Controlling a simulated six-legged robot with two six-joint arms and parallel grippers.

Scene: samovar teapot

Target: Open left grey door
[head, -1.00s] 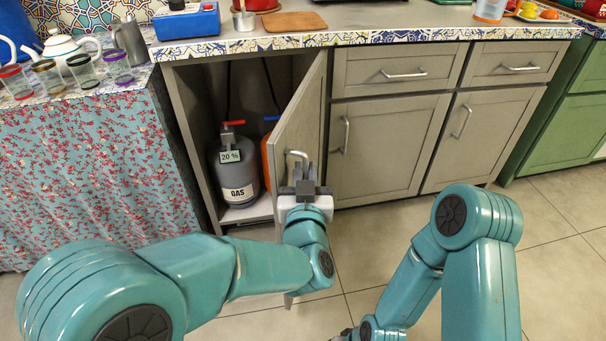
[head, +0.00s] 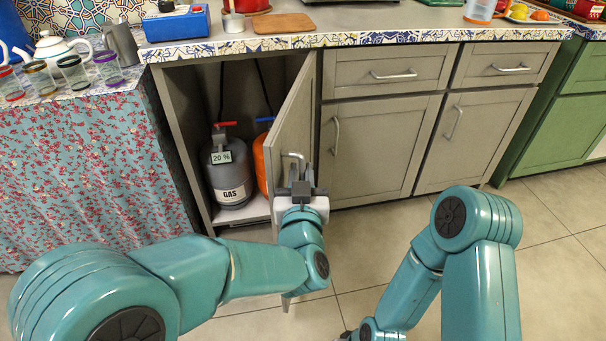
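The left grey door (head: 297,125) stands swung open, hinged on its right side, with its free edge toward me. Its metal handle (head: 292,155) shows just above my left gripper (head: 301,176). The gripper's fingers are at the handle, but I cannot tell whether they are closed on it. Inside the open cabinet stand a grey gas bottle (head: 230,176) marked 20 % and an orange bottle (head: 262,165), partly hidden by the door.
The counter (head: 370,17) runs above the cabinet, with a blue box (head: 176,24) and a wooden board (head: 284,23) on it. Two closed grey doors (head: 375,148) are on the right. A flowered cloth (head: 80,180) hangs on the left. Tiled floor (head: 560,215) is free on the right.

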